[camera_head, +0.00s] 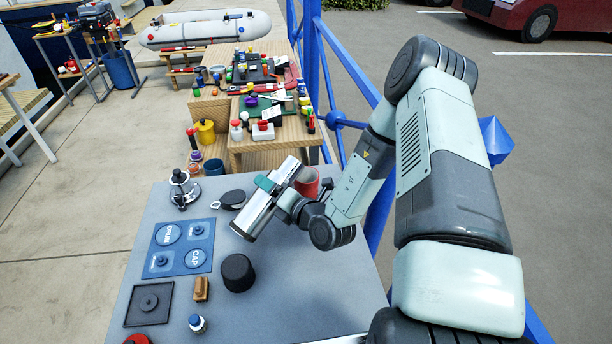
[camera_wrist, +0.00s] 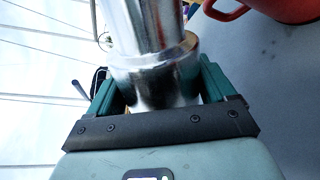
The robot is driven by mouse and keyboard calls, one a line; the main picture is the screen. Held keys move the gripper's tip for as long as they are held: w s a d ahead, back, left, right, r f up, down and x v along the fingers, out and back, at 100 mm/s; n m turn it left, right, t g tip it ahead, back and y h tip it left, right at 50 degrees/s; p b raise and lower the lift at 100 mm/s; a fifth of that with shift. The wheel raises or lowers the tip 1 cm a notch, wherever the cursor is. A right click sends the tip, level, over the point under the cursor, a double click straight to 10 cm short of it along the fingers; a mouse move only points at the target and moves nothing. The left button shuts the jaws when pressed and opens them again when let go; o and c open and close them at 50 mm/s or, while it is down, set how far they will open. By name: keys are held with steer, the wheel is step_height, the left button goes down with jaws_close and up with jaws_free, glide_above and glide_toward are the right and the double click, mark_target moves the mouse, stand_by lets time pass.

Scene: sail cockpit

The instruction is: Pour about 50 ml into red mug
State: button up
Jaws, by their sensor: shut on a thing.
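My gripper (camera_head: 277,190) is shut on a shiny silver flask (camera_head: 254,217) and holds it tilted above the grey table, its upper end leaning right. In the wrist view, the flask (camera_wrist: 150,45) fills the space between the teal fingers (camera_wrist: 158,88). The red mug (camera_head: 309,180) stands just right of the flask's upper end, partly hidden by the flask and my wrist. The mug (camera_wrist: 292,8) also shows at the top right of the wrist view, apart from the flask. I cannot see the flask's mouth, any liquid, or inside the mug.
On the grey table (camera_head: 330,285) are a black round cup or cap (camera_head: 237,272), a blue labelled mat (camera_head: 172,262), a metal pot (camera_head: 182,188), a black lidded item (camera_head: 233,199), a brown block (camera_head: 201,289) and a dark square tray (camera_head: 134,311). A cluttered wooden bench (camera_head: 246,147) stands behind. Blue railing (camera_head: 338,122) runs along the right.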

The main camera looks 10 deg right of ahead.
mark_target(275, 180)
steer(key=shift+r, duration=0.1)
steer(key=shift+w+d+r+n+t, duration=0.15)
steer(key=shift+r+n, duration=0.15)
steer(key=shift+n, duration=0.15)
steer(key=shift+w+d+r+n+t, duration=0.15)
steer(key=shift+r+n, duration=0.15)
steer(key=shift+n, duration=0.15)
steer(key=shift+w+d+f+n, duration=0.1)
steer(key=shift+d+f+n, duration=0.05)
steer(key=shift+n, duration=0.25)
steer(key=shift+w+d+r+n+t, duration=0.1)
steer(key=shift+r+n+t, duration=0.2)
steer(key=shift+n, duration=0.25)
steer(key=shift+w+d+r+n+t, duration=0.1)
steer(key=shift+r+n+t, duration=0.1)
steer(key=shift+r+n, duration=0.25)
steer(key=n, duration=0.3)
steer(key=shift+s+a+r+t+h, duration=0.15)
steer(key=shift+a+r+t+h, duration=0.15)
steer(key=shift+t, duration=0.1)
steer(key=n, duration=0.3)
steer(key=shift+f+t, duration=0.15)
steer(key=shift+t, duration=0.25)
steer(key=shift+n, duration=0.3)
